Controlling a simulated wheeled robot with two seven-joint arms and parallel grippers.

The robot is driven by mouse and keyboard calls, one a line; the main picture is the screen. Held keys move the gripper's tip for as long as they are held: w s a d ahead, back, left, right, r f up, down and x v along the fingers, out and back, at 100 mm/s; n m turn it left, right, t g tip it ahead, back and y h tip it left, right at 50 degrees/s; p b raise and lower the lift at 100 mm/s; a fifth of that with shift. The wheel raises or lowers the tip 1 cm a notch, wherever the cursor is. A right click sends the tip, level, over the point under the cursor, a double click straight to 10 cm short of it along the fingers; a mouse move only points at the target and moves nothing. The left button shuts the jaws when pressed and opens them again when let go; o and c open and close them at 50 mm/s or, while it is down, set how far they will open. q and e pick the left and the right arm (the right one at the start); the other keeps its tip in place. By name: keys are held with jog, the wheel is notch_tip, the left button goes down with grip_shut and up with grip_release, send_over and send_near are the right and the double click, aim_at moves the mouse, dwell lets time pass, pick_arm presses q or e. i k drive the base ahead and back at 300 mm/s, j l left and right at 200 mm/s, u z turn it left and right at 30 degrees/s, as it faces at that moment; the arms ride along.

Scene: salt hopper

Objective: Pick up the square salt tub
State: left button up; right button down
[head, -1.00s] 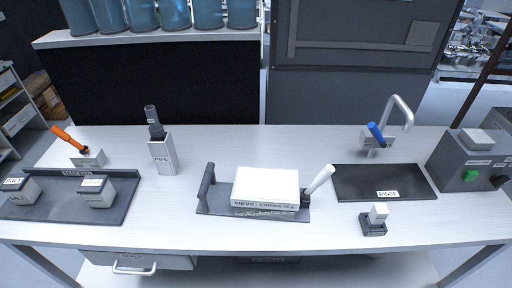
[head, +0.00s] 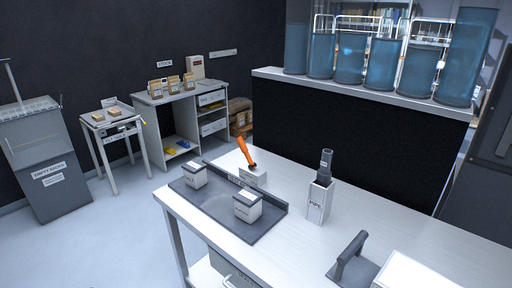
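The right tub (head: 247,208) has a label too small to read. Neither gripper shows in the head view, so nothing is seen touching the tubs.
An orange-handled tool in a white holder (head: 252,176) stands behind the tray. A white PIPE holder (head: 319,203) stands to its right, then a dark-handled board (head: 350,258). Floor is clear left of the bench (head: 420,240), towards a side table (head: 112,118) and grey bin (head: 48,165).

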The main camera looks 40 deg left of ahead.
aim_at(194, 171)
jog(key=u, duration=1.8)
jog(key=i+j+z, duration=0.1)
jog(key=z, duration=0.45)
jog(key=i+j+z, duration=0.3)
jog(key=i+j, duration=0.15)
jog(key=j, duration=0.2)
jog(key=i+j+z, duration=0.2)
jog(key=j, duration=0.2)
jog(key=i+j+z, duration=0.15)
jog(key=j, duration=0.2)
